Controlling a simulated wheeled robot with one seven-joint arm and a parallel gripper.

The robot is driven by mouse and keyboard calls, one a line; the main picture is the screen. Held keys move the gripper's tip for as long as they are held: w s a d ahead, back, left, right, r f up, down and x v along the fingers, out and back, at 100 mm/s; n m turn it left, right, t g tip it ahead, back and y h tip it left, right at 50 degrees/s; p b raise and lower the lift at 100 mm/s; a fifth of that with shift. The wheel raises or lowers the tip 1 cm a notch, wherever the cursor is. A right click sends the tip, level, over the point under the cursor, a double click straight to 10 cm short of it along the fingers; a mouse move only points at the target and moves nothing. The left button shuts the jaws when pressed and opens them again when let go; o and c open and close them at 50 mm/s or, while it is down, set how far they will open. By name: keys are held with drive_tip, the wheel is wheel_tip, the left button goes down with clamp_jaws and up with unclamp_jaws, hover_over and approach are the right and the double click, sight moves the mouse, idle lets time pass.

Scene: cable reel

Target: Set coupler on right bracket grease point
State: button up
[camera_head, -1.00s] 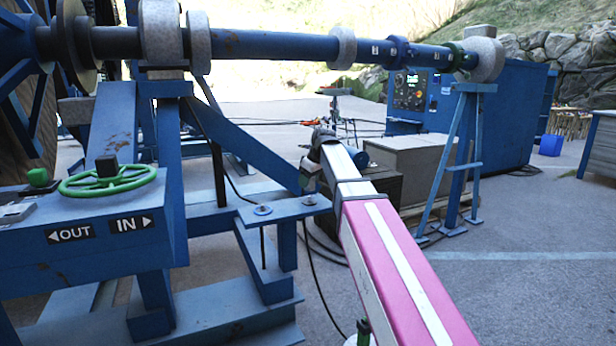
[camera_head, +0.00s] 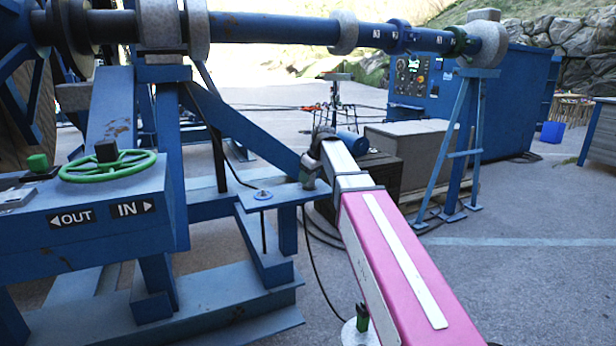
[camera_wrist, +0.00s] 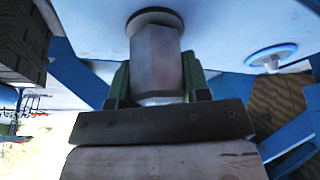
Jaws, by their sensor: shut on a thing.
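My gripper (camera_wrist: 156,84) is shut on a grey metal coupler (camera_wrist: 156,55), with a dark green finger on each side. In the wrist view the coupler's far end meets a round dark flange on the blue bracket plate (camera_wrist: 225,25). It looks in line with that point, but I cannot tell whether it is fully seated. In the head view the coupler (camera_head: 308,178) stands at the right end of the bracket plate (camera_head: 285,197), where the right grease point is hidden. The left grease point (camera_head: 262,195) is a bare pale disc, also seen in the wrist view (camera_wrist: 271,56).
The blue shaft (camera_head: 270,29) runs above my arm. The brake box with its green handwheel (camera_head: 108,166) is at left. A grey crate (camera_head: 405,145) and blue stand (camera_head: 460,150) lie behind. Open pavement (camera_head: 530,260) is at right.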

idle(0.3)
drive_tip(key=o, duration=1.2)
drive_tip(key=shift+c, duration=0.2)
